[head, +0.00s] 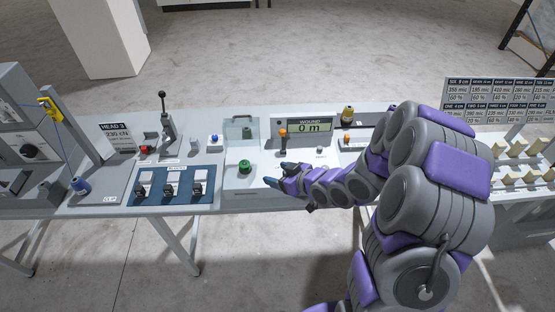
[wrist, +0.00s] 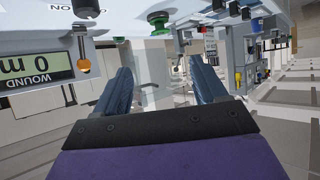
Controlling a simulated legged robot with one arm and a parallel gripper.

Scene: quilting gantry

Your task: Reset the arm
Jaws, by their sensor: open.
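My arm reaches in from the right of the head view, over the front of the workbench. My gripper (head: 275,174) is open and empty, at the front edge of the bench. It is just right of a green knob (head: 245,166) and in front of an orange-topped lever (head: 283,140). In the wrist view, which is upside down, the two dark blue fingers of my gripper (wrist: 161,76) stand apart with nothing between them. The green knob (wrist: 158,19) shows above the gap, and the lever (wrist: 83,58) is to the left.
The WOUND display (head: 303,127) reads 0 m. Left of the green knob are a blue panel with several switches (head: 169,188), a tall black-knobbed lever (head: 164,115) and a blue spool (head: 80,186). A sloped rack of pale blocks (head: 520,165) stands at right. Open floor lies behind.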

